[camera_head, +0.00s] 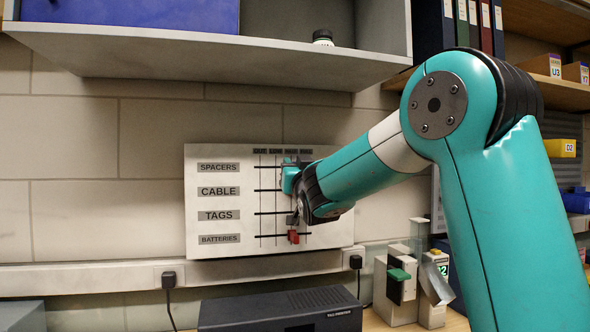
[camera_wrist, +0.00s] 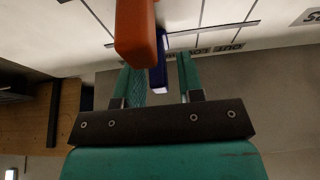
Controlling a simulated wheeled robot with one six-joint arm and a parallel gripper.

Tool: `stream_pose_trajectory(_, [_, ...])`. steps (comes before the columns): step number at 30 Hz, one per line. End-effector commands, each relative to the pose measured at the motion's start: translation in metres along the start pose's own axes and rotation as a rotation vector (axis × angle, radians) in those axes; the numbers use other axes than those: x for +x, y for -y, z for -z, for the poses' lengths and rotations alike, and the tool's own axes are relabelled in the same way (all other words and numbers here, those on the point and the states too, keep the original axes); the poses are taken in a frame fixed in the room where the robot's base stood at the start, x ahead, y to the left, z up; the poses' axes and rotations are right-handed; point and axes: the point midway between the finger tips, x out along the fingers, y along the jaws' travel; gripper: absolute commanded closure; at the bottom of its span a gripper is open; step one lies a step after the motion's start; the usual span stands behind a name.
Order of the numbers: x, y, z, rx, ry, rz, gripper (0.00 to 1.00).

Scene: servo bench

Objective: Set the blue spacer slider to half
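The slider panel (camera_head: 219,240) is on the wall, with rows marked spacers, cable, tags and batteries. My gripper (camera_head: 290,178) is at the panel by the spacers row and hides the sliders there in the head view. In the wrist view the blue spacer slider (camera_wrist: 158,70) shows between the two teal fingers of my gripper (camera_wrist: 157,70). The fingers are apart, with a gap visible on the right side of the slider. I cannot tell whether the left finger touches it. The slider's exact mark is hard to read.
An orange slider (camera_wrist: 135,35) stands out close to the fingers in the wrist view. A red slider (camera_head: 293,237) is on the batteries row. A shelf (camera_head: 200,50) overhangs the panel. A black box (camera_head: 280,310) and a device with a green part (camera_head: 399,274) are below.

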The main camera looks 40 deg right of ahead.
Motion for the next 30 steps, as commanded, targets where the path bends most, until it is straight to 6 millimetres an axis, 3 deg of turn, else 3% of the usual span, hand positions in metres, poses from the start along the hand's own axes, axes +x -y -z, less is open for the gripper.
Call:
stream_pose_trajectory(9, [-0.002, 0.001, 0.0, 0.0, -0.001, 0.001, 0.6])
stream_pose_trajectory(14, [-0.019, 0.001, -0.002, 0.0, -0.002, 0.003, 0.6])
stream_pose_trajectory(30, [-0.147, 0.001, -0.004, 0.002, -0.003, 0.004, 0.6])
